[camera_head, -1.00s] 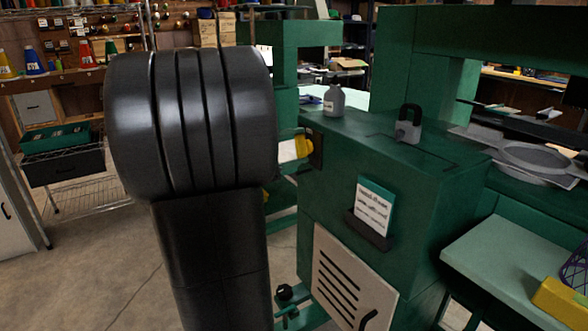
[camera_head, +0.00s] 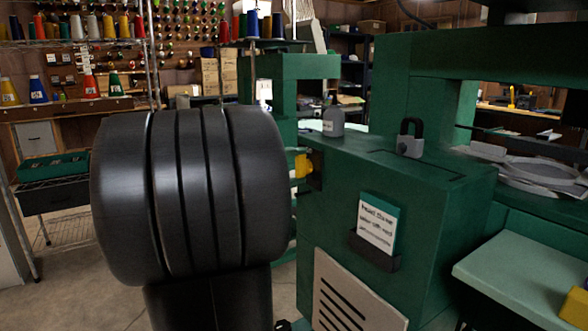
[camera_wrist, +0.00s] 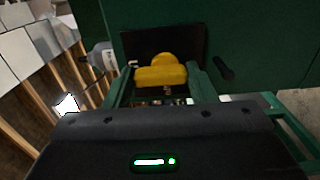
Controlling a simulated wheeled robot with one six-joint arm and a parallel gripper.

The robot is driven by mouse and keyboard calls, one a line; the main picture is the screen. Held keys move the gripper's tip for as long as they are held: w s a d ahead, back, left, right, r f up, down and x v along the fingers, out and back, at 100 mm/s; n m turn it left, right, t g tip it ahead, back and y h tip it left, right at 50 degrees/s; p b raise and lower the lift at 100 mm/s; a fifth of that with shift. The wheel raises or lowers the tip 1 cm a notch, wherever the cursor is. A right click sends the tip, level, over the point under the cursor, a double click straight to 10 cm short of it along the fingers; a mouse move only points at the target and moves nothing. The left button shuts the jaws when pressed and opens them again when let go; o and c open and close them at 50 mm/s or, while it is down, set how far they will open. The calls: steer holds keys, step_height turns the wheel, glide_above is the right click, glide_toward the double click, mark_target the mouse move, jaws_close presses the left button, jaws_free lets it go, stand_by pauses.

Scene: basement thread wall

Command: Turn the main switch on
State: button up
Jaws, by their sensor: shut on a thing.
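The main switch is a yellow handle (camera_wrist: 160,75) on a dark plate (camera_wrist: 192,45), fixed to the side of the green machine cabinet. In the head view the yellow handle (camera_head: 302,165) and its dark plate (camera_head: 316,172) show just right of my black arm. My gripper (camera_wrist: 163,84) is at the handle in the wrist view, a finger on each side, shut on it. In the head view my arm hides the gripper. I cannot tell whether the switch is on or off.
On the cabinet top stand a grey bottle (camera_head: 333,122) and a padlock (camera_head: 410,139). A card in a holder (camera_head: 378,224) and a vented panel (camera_head: 345,296) are on its front. A pale green table (camera_head: 520,270) is at right. Thread shelves stand at back left.

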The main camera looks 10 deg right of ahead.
steer(key=o, duration=1)
steer(key=p+v, duration=0.2)
steer(key=v, duration=1.1)
steer(key=shift+s+a, duration=0.1)
steer(key=shift+a, duration=0.3)
steer(key=shift+d, duration=0.15)
steer(key=b+x, duration=0.2)
steer(key=x, duration=1.1)
steer(key=shift+d, duration=0.3)
steer(key=shift+a, duration=0.1)
